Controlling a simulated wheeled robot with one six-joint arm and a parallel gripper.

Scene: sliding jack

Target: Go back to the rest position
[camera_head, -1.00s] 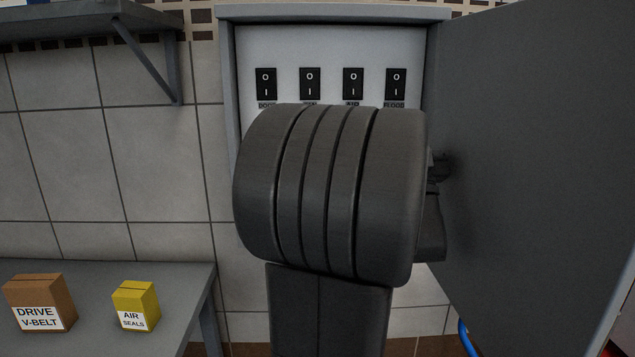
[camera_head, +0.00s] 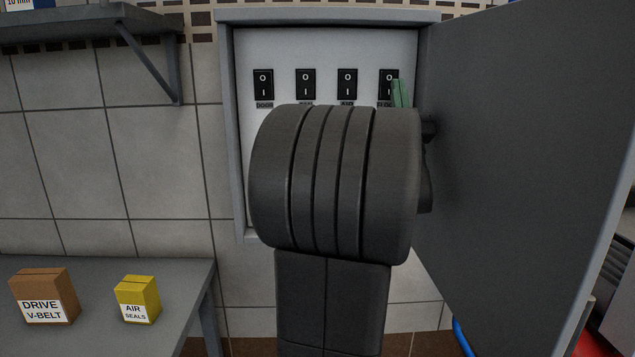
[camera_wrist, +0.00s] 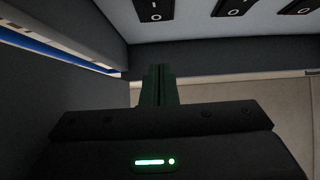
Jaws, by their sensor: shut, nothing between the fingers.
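My gripper (camera_head: 401,93) shows in the head view as green fingertips above my dark arm. They overlap the lower right of the rightmost black switch (camera_head: 385,78), labelled FLOOD. In the wrist view my gripper (camera_wrist: 157,85) is shut and empty, its green fingers together. My arm hides the lower middle of the switch panel in the head view.
The open grey cabinet door (camera_head: 520,150) stands close on the right of my arm. A bench (camera_head: 185,290) at the lower left holds a DRIVE V-BELT box (camera_head: 44,297) and a yellow AIR SEALS box (camera_head: 137,299). A shelf (camera_head: 85,22) hangs above.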

